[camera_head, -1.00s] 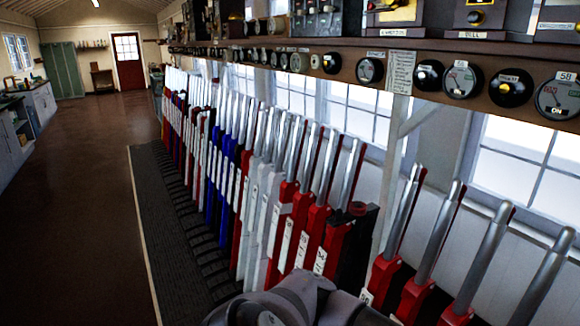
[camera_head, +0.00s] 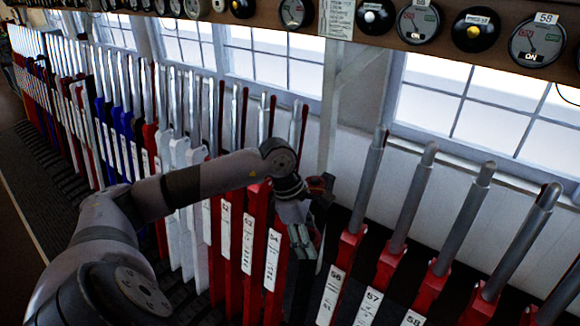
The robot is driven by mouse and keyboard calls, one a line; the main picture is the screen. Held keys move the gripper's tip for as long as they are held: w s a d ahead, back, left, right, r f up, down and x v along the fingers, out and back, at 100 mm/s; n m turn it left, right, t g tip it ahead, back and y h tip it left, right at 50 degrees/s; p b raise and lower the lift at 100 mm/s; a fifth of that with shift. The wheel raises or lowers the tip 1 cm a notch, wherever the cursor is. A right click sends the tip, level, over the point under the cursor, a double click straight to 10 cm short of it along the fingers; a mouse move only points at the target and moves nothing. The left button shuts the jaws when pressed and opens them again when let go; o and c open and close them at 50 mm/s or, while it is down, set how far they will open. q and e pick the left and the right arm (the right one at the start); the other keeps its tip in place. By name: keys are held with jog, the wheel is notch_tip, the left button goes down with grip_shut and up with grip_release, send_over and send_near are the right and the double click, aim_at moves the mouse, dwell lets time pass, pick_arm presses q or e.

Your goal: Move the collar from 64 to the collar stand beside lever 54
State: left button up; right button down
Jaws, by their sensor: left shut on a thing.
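My left arm reaches in from the lower left. My left gripper (camera_head: 303,232) is at the black post (camera_head: 298,285), beside the red lever (camera_head: 272,262) that looks to be 54; its plate is too small to read surely. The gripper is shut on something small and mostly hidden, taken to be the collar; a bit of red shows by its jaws. I cannot tell whether the collar is on the black post or clear of it. A separate collar stand is not clearly made out. Lever 64 and my right gripper are not in view.
Levers 56 (camera_head: 334,288), 57 (camera_head: 370,303) and 58 (camera_head: 414,315) stand right of the gripper with steel handles. White levers (camera_head: 183,175) and other red ones stand close on the left. A shelf (camera_head: 385,45) with round instruments runs above, before the windows.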

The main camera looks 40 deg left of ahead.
pick_arm(q)
jog(key=w+a+r+n+t+y+p, duration=0.1)
jog(key=w+a+r+n+t+y, duration=0.25)
jog(key=a+r+n, duration=0.75)
jog(key=shift+w+d+f+n+g, duration=0.1)
jog(key=shift+w+d+f+n, duration=0.1)
jog(key=shift+w+f+n, duration=0.3)
jog(key=shift+w+d+f+n+g, duration=0.1)
jog(key=shift+w+d+f+n, duration=0.2)
jog(key=shift+w, duration=0.35)
jog(key=shift+w+d+f+n+g, duration=0.1)
jog(key=shift+w+f+n, duration=0.15)
jog(key=shift+w+n, duration=0.3)
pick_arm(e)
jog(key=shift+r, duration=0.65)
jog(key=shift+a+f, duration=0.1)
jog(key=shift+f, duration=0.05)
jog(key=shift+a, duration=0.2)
pick_arm(q)
jog(key=shift+f, duration=0.1)
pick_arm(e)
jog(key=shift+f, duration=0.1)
